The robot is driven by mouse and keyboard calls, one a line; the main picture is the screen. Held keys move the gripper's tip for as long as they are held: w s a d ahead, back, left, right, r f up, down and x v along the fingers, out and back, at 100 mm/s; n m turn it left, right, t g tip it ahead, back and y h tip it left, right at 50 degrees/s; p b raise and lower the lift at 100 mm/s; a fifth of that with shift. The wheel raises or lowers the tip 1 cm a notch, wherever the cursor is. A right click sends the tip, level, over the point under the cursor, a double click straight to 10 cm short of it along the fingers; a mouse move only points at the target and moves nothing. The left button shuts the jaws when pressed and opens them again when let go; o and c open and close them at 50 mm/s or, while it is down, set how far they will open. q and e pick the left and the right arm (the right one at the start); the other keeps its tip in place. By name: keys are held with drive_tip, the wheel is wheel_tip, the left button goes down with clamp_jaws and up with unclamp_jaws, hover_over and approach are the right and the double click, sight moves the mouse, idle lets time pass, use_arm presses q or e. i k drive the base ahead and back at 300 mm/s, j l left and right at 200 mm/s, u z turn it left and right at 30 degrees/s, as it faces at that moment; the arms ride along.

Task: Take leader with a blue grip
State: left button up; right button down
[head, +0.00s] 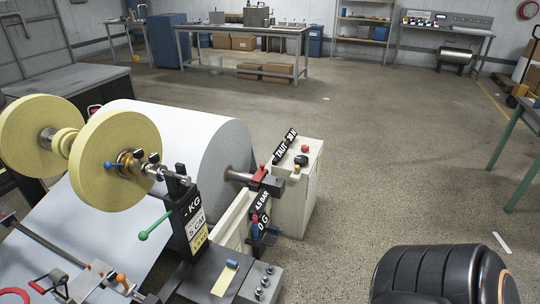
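A pale yellow strip (223,282), which looks like the leader, lies on the dark grey top of the machine's near end. A small blue grip (232,263) is at its far end. Another blue handle (115,165) sticks out from the hub of the near yellow roll. Blue parts also show on the post by the black label plate (256,230). Neither of my grippers is in view.
A large white paper roll (170,125) and two yellow rolls (115,165) are mounted on the machine. A green-tipped lever (155,228) and red-handled parts (48,281) stick out nearby. A green table (520,150) stands at right.

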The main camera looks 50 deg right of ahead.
sight(224, 281)
drive_tip(key=z, duration=1.15)
drive_tip(key=i+l+u, duration=0.1)
drive_tip(key=l, duration=0.2)
drive_tip(key=i+l+u, duration=0.25)
drive_tip(key=l, duration=0.45)
drive_tip(key=i+l+u, duration=0.25)
drive_tip(key=l, duration=0.5)
drive_tip(key=i, duration=0.1)
